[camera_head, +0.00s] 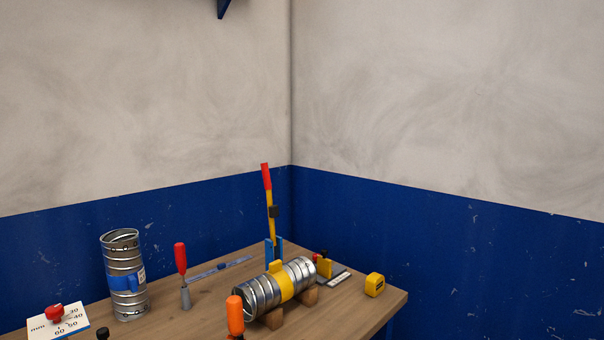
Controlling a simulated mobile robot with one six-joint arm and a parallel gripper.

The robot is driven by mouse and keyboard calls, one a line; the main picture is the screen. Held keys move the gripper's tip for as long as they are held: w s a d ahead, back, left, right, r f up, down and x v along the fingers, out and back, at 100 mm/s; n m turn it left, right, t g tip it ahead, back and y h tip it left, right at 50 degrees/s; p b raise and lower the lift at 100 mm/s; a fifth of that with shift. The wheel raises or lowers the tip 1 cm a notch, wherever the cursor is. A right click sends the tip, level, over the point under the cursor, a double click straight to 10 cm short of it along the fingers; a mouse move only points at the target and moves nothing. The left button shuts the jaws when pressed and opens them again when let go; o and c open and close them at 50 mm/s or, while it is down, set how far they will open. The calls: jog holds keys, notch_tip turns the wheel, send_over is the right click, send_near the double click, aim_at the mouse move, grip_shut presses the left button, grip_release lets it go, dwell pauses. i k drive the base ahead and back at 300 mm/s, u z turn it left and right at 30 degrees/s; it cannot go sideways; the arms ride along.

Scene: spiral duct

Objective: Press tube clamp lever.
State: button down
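A ribbed metal tube (257,298) lies on wooden blocks (270,317) with a yellow band (281,281) around its middle. Behind it stands a tall yellow lever (271,226) with a red grip (266,176), upright and leaning slightly left, between blue plates (280,248). An orange handle (235,315) stands upright in front of the tube's left end. A red handle (180,258) on a grey base (185,298) stands to the left. I cannot tell for sure which of these is the tube clamp lever. My gripper is not in view.
A second ribbed tube (122,260) with a blue band stands upright on the wooden table (208,306). A dial plate (68,319) with a red knob lies at the front left. A blue strip (220,268) lies behind. A yellow box (375,285) sits near the right edge. Walls close the back.

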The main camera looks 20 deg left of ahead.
aim_at(273, 210)
jog(key=u, duration=0.2)
jog(key=i, duration=1.2)
jog(key=u, duration=0.25)
